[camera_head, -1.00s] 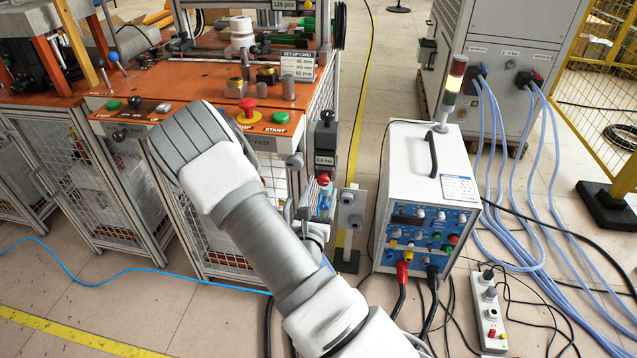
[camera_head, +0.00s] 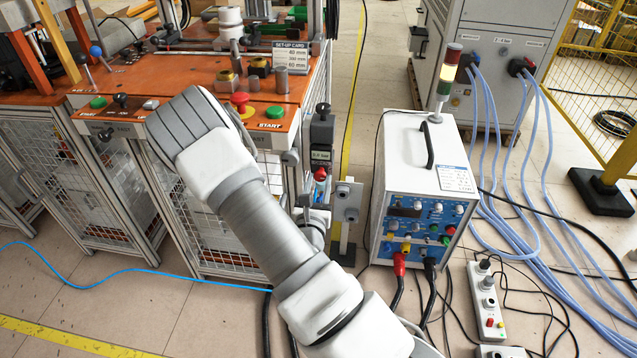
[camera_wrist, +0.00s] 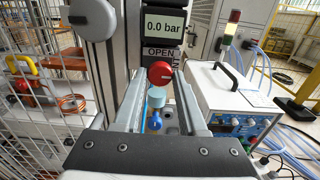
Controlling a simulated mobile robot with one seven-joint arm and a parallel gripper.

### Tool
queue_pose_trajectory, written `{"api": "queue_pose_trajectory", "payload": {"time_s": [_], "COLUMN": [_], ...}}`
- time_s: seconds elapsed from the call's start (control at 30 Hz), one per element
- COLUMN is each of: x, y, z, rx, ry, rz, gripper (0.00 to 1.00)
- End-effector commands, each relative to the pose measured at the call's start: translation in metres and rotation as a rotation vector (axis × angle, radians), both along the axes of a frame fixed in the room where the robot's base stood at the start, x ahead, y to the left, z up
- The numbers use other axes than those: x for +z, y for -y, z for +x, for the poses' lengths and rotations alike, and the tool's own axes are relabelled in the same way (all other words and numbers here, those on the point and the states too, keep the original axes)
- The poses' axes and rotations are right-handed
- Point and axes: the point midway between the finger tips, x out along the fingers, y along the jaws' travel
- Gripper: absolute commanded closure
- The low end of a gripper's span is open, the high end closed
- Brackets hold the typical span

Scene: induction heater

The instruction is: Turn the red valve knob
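The red valve knob (camera_wrist: 160,72) is round and shows in the wrist view just below a display reading 0.0 bar (camera_wrist: 164,25). It also shows small in the head view (camera_head: 320,174). My gripper (camera_wrist: 160,82) is open, with one finger on each side of the knob in the picture. Nothing is held between the fingers. Whether the fingertips are level with the knob in depth, I cannot tell. A pale blue cylinder and a blue knob (camera_wrist: 154,122) show below the red knob, between the fingers. In the head view my arm hides most of the gripper.
A grey round part (camera_wrist: 90,18) stands close at the upper left of the wrist view. The white heater box (camera_head: 420,180) with cables stands to the right. An orange workbench (camera_head: 190,80) with a red emergency button (camera_head: 240,99) lies to the left.

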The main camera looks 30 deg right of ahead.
Motion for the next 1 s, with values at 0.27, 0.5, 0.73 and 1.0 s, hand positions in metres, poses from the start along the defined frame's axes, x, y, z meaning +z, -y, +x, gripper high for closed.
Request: {"api": "queue_pose_trajectory", "payload": {"time_s": [0.27, 0.5, 0.73, 1.0], "x": [-0.0001, 0.0008, 0.0030, 0.0054], "y": [0.0000, 0.0000, -0.0004, 0.0002], "z": [0.0000, -0.0001, -0.0001, -0.0007], "rx": [0.000, 0.000, 0.002, 0.002], "ry": [0.000, -0.010, -0.063, -0.188], "rz": [0.000, -0.013, -0.090, -0.273], "gripper": [1.00, 1.00, 1.00, 1.00]}}
